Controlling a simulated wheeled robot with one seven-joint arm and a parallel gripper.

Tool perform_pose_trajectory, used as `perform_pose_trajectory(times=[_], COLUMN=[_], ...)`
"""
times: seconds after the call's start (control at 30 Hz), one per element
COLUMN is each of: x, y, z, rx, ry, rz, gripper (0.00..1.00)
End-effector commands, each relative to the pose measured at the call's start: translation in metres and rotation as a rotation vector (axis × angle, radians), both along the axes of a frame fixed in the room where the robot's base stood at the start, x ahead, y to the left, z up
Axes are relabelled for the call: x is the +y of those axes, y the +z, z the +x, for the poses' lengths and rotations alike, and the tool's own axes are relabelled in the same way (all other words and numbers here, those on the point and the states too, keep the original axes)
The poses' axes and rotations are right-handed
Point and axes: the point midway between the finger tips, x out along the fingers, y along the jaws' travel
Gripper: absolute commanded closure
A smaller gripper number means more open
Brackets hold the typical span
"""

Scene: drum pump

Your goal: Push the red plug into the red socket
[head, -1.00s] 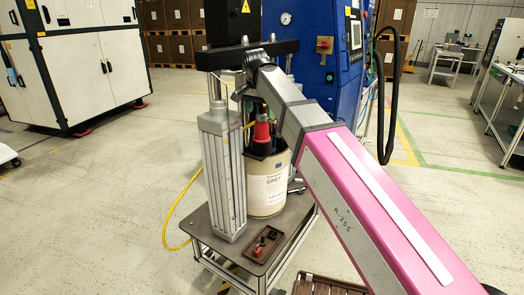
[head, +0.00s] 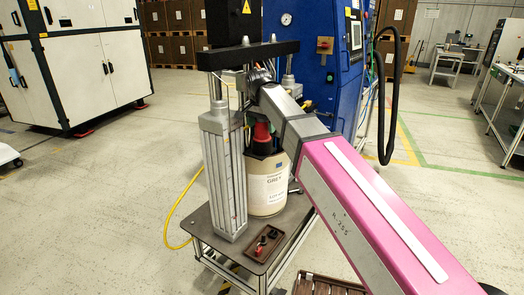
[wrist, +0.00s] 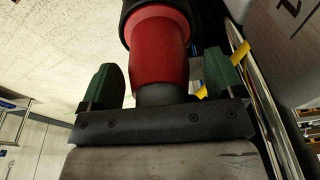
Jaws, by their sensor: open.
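A red tapered body (head: 262,132), which I take to be the red plug, stands upright above the cream drum (head: 268,192) in the head view. A dark part is below it. In the wrist view the red body (wrist: 160,50) has a dark collar at its far end and a dark grey stub near my gripper. My gripper (wrist: 160,78) is open, with a green finger on each side of the stub and red body. The left finger stands apart from it; contact on the right is unclear. I cannot make out a separate red socket or whether the plug is seated.
A tall grey column (head: 222,175) stands left of the drum on a cart (head: 207,228). A blue machine (head: 310,85) stands behind. A yellow hose (head: 182,205) runs to the floor.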

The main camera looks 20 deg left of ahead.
Motion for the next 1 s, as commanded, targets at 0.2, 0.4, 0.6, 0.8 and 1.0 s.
perform_pose_trajectory(times=[0.2, 0.4, 0.6, 0.8, 1.0], x=[-0.007, -0.008, -0.008, -0.009, -0.009], y=[-0.019, -0.019, -0.015, -0.006, 0.005], z=[-0.008, -0.009, -0.009, -0.008, -0.007], rx=[0.026, 0.025, 0.027, 0.027, 0.023], ry=[-0.002, -0.002, -0.003, -0.003, -0.004], rz=[-0.013, -0.012, -0.013, -0.016, -0.018], gripper=[0.52, 0.67, 0.67, 0.67, 0.67])
